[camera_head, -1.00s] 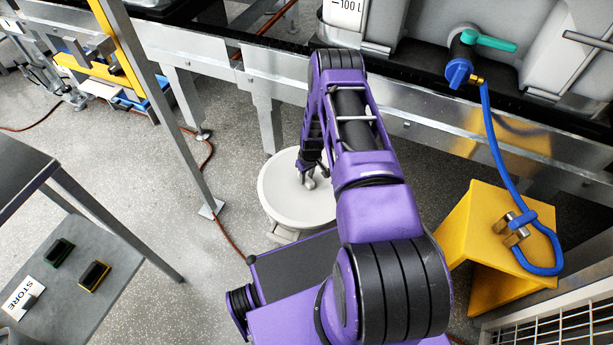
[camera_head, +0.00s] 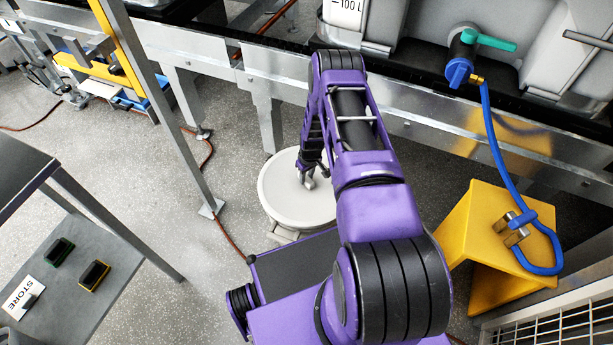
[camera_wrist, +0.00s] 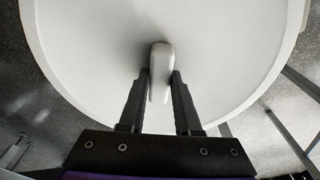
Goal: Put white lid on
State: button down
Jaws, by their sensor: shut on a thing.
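The white lid (camera_head: 284,197) is a round disc, seen in the head view at the middle, beyond my purple arm. My gripper (camera_wrist: 160,85) is shut on this handle, one finger on each side. In the head view my gripper (camera_head: 308,181) is over the lid's middle. Whether the lid is fully seated cannot be told.
A metal frame (camera_head: 265,95) with grey tanks runs behind the lid. A yellow stand (camera_head: 500,225) with a blue hose (camera_head: 510,170) is at the right. A grey shelf (camera_head: 60,290) marked STORE is at the lower left. Open floor (camera_head: 190,270) lies left of the lid.

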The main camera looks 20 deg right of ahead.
jog(key=shift+c, duration=0.2)
grip_release()
dwell(0.4)
jog(key=shift+r+p, duration=1.85)
jog(key=shift+r, duration=1.65)
